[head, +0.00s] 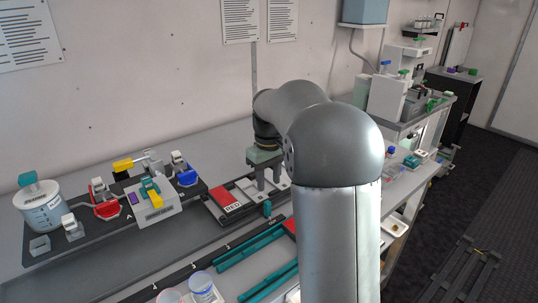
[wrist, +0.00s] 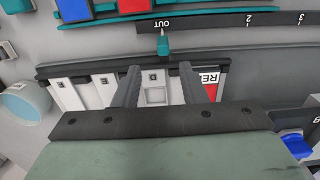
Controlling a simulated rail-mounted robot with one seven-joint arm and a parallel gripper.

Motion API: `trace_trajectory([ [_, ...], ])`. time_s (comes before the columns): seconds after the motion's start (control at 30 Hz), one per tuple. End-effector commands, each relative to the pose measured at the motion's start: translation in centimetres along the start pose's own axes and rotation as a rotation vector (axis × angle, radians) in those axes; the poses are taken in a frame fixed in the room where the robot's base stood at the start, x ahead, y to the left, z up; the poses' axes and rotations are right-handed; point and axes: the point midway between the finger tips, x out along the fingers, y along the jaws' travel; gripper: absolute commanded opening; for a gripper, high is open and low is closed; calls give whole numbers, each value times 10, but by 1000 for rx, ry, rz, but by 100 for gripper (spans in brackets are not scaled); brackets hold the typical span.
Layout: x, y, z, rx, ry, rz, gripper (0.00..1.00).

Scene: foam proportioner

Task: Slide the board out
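The board (head: 225,211) is a dark frame on the bench with white lettered places and a red block marked RED. In the wrist view its dark edge (wrist: 75,66) runs across the middle, and a teal tab (wrist: 163,44) projects from it toward the word OUT. The tab also shows in the head view (head: 267,208). My gripper (head: 269,185) points down over the board. My arm hides part of the board.
A black strip (wrist: 225,21) marked OUT, 2 and 3 lies in front of the board. Teal rails (head: 250,245) lie nearer, partly behind my arm. Clear cups (head: 202,284) stand at the front.

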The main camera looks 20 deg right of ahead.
Motion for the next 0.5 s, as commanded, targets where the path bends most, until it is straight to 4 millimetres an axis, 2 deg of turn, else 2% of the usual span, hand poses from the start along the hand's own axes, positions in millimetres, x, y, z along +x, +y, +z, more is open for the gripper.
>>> trace_trajectory([
  [0.03,-14,1,-1,0,5,3,38],
  [0.2,-51,1,-1,0,4,3,38],
  [0.33,-71,1,-1,0,3,2,38],
  [0.5,-84,1,0,0,2,2,38],
])
